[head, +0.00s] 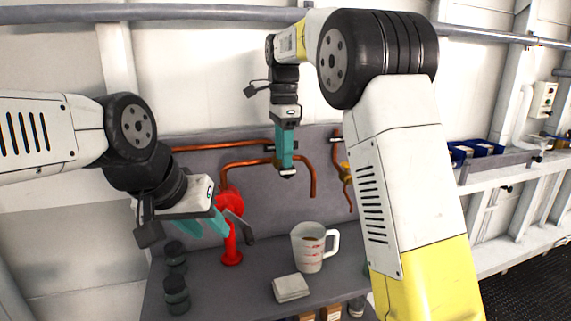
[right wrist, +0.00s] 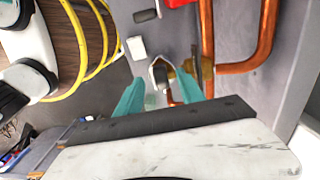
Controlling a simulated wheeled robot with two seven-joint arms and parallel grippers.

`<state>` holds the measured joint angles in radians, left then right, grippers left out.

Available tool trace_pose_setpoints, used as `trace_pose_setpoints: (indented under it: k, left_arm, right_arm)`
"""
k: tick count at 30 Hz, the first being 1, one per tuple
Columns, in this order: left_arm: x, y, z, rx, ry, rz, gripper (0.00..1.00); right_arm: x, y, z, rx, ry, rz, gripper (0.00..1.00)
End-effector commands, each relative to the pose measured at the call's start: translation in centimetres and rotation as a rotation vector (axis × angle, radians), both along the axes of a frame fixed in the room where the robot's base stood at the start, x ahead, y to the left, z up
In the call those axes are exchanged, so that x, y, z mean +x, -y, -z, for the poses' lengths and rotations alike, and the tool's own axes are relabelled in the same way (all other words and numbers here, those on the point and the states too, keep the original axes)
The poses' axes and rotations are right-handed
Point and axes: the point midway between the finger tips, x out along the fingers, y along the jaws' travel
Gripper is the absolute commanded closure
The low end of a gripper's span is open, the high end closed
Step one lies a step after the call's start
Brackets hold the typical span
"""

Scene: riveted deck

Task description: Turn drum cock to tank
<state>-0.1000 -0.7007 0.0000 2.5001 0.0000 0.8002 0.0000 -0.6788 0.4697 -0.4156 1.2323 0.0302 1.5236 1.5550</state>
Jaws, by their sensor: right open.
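A brass cock (head: 344,171) on copper pipework shows at the back panel in the head view, partly hidden by my right arm. My left gripper (head: 205,226) looks open beside a red hand pump (head: 231,240).
A white measuring jug (head: 307,250) with brown contents and a pale folded cloth or block (head: 291,288) are on the grey bench. Two dark jars (head: 176,294) stand at its left. Copper pipes (head: 314,180) run along the panel. Blue bins (head: 482,149) sit at right.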

Motion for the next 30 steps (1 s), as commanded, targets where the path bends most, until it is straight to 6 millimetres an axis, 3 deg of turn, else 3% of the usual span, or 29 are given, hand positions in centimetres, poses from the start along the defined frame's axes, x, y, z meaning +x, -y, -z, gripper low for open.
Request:
trace_pose_setpoints:
  k: [6, 17, 24, 30]
  left_arm:
    - [0.0, 0.0, 0.0, 0.0, 0.0, 0.0, 0.64]
    - [0.0, 0.0, 0.0, 0.0, 0.0, 0.0, 0.64]
    - [0.0, 0.0, 0.0, 0.0, 0.0, 0.0, 0.64]
    - [0.0, 0.0, 0.0, 0.0, 0.0, 0.0, 0.64]
  right_arm:
    - [-0.1, 0.1, 2.7, 0.0, -0.001, 0.0, 0.55]
    - [0.0, 0.0, 3.3, 0.001, 0.001, -0.001, 0.55]
    - [0.0, 0.0, 3.3, 0.002, 0.002, -0.001, 1.0]
    - [0.0, 0.1, 3.3, 0.004, 0.001, -0.001, 1.0]
